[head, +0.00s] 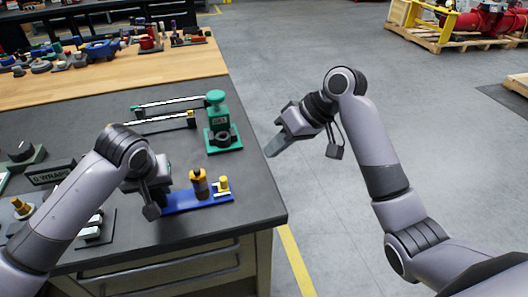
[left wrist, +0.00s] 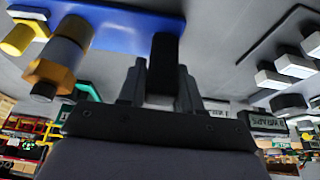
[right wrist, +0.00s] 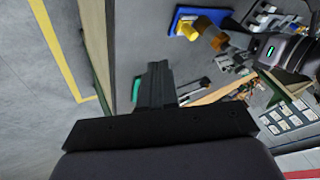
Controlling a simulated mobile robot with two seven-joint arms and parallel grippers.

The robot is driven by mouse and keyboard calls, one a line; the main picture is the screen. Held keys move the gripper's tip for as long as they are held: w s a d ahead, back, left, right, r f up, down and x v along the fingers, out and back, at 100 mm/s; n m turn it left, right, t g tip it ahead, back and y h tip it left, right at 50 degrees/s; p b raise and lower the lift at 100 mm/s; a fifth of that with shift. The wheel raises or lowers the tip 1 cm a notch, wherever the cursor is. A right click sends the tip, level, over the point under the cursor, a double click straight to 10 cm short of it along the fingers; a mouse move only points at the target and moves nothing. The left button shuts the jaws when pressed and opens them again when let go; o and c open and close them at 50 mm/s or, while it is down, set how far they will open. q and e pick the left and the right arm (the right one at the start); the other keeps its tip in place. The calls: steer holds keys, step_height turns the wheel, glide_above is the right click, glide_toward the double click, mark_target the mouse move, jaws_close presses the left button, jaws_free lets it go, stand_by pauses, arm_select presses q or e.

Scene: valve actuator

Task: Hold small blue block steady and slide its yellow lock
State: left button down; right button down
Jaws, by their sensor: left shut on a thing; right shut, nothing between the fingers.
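The small blue block (head: 217,196) is a flat blue base on the dark bench top near its right edge. It carries an upright brass-and-grey cylinder (head: 199,184) and a yellow lock (head: 223,184) at its right end. In the left wrist view the blue base (left wrist: 120,30), brass part (left wrist: 55,70) and yellow lock (left wrist: 18,40) show. My left gripper (head: 156,200) is at the base's left end, shut on a black upright post (left wrist: 165,60) on it. My right gripper (head: 274,150) is shut and empty, off the bench's right edge, apart from the block.
A green press-like device (head: 222,135) stands behind the block, beside long rods (head: 165,120). A black sign (head: 52,172) and small parts lie left. The wooden bench top (head: 120,78) behind holds many tools. Open floor (head: 330,220) lies right of the bench.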

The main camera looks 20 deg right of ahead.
mark_target(223, 185)
arm_select(q)
steer(key=shift+s+f, duration=0.2)
steer(key=shift+f, duration=0.15)
arm_select(e)
steer(key=x, duration=0.7)
steer(key=shift+a+f, duration=0.15)
steer(key=shift+f, duration=0.1)
steer(key=a, duration=0.3)
steer(key=shift+s+a+f, duration=0.1)
steer(key=shift+s+f, duration=0.15)
steer(key=shift+f, duration=0.05)
steer(key=shift+s+a, duration=0.15)
steer(key=shift+a, duration=0.35)
steer(key=shift+a, duration=1.15)
